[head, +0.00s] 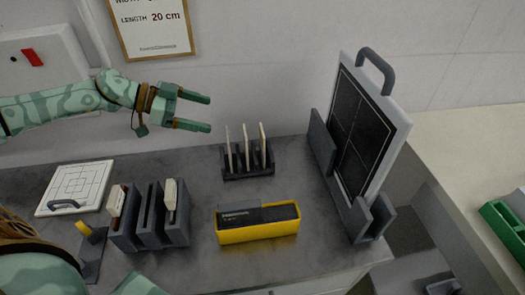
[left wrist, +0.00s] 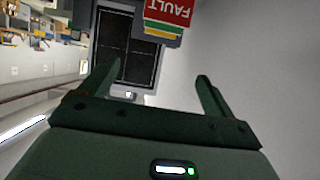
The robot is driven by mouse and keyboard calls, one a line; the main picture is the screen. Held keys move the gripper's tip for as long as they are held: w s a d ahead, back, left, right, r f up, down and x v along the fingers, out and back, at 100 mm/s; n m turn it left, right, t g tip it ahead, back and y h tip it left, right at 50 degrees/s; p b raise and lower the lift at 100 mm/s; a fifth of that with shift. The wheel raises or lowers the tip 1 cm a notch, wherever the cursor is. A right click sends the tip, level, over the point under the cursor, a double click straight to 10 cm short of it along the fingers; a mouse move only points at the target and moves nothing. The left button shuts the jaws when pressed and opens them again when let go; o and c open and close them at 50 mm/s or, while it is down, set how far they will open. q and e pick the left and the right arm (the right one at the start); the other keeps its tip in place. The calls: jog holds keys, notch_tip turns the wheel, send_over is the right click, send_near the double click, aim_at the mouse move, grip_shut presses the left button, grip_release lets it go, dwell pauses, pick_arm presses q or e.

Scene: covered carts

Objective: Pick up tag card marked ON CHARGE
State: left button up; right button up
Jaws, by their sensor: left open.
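Several thin pale cards (head: 245,148) stand edge-on in a dark slotted rack (head: 248,174) at the back middle of the grey bench top. Their faces are turned away, so I cannot read ON CHARGE on any of them. My left gripper (head: 209,113) is open and empty in the head view, above and left of the rack, apart from the cards. Its two spread fingers also show in the left wrist view (left wrist: 158,72), with nothing between them. My right gripper is not in view.
A yellow box (head: 258,233) and grey slotted holders (head: 150,228) stand in front of the rack. A tall framed panel (head: 372,140) stands right. A white board (head: 75,187) lies left. A red FAULT sign (left wrist: 168,12) shows in the left wrist view.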

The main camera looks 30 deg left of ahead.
aim_at(261, 131)
pick_arm(q)
jog(key=b+x, duration=0.1)
jog(key=x, duration=0.6)
jog(key=f+b+x, duration=0.1)
jog(key=b+x, duration=0.1)
jog(key=x, duration=0.6)
jog(key=shift+s+a, duration=0.1)
jog(key=shift+a, duration=0.05)
jog(key=shift+d+f, duration=0.2)
jog(key=shift+d, duration=0.05)
jog(key=shift+r, duration=0.1)
jog(key=shift+c, duration=0.6)
jog(key=c, duration=1.2)
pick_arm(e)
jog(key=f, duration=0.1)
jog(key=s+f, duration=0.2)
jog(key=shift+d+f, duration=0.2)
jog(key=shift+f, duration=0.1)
